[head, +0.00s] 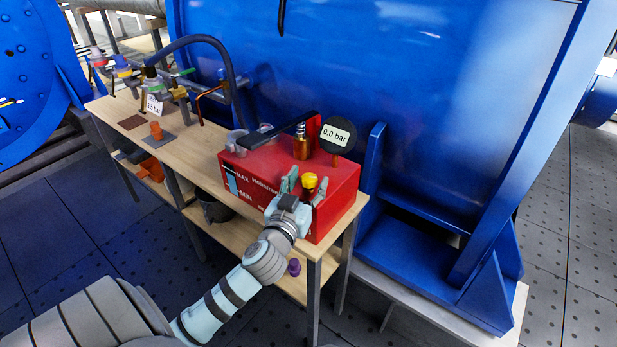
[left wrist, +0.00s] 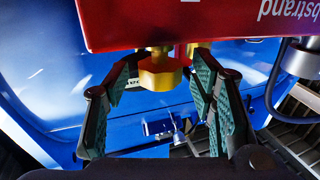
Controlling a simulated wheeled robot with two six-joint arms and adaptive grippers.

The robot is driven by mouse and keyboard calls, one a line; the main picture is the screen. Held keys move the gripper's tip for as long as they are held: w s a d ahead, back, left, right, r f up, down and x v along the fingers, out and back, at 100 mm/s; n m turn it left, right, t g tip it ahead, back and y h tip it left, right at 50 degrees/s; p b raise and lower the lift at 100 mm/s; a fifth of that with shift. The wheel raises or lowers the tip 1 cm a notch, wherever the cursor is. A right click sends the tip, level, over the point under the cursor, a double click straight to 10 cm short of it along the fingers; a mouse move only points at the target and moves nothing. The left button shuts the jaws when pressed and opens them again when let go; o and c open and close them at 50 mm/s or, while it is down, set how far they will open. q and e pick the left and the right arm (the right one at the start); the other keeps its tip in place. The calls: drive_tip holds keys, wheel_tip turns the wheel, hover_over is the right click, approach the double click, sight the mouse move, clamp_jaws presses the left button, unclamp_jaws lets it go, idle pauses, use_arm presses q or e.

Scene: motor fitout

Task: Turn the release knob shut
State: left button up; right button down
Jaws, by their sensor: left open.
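My left gripper (head: 304,185) is open with a finger on either side of the knob. In the left wrist view a visible gap separates the knob from each green-padded finger of the left gripper (left wrist: 165,85). My right gripper is out of view.
A round gauge (head: 336,135) on the box reads 0.0 bar. A black lever (head: 271,135) and a brass fitting (head: 301,142) are on top. The wooden bench (head: 198,148) holds valves and a blue hose (head: 212,42) at its far end. A large blue machine wall (head: 440,90) stands behind.

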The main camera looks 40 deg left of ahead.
use_arm(q)
drive_tip(key=shift+x, duration=0.8)
drive_tip(key=shift+c, duration=0.3)
drive_tip(key=c, duration=1.1)
